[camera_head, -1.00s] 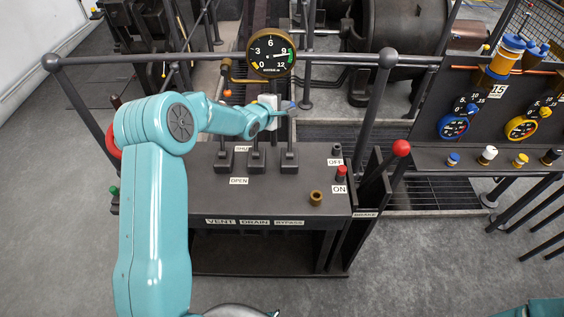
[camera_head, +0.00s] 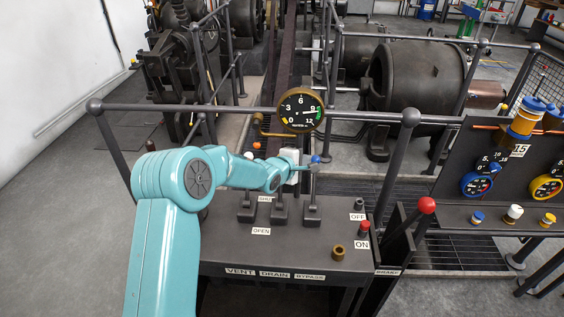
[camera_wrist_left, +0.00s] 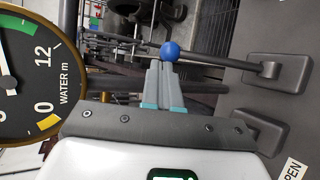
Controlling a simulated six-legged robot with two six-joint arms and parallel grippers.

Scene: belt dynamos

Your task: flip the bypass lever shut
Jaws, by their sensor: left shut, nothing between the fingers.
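The bypass lever (camera_head: 313,192) is the rightmost of three levers on the dark console (camera_head: 290,255). It stands roughly upright, with a blue ball knob (camera_head: 315,159) on top. In the left wrist view the blue knob (camera_wrist_left: 170,51) and its shaft (camera_wrist_left: 222,62) show clearly, running to the base block (camera_wrist_left: 278,72). My left gripper (camera_head: 307,167) is beside the knob, on its left. In the wrist view its fingers (camera_wrist_left: 166,66) are shut and empty, tips right at the knob; I cannot tell whether they touch. My right gripper is out of view.
Two other levers, labelled vent and drain, stand close left, partly behind my arm. A round water gauge (camera_head: 301,110) hangs just above the gripper by the rail (camera_head: 370,118).

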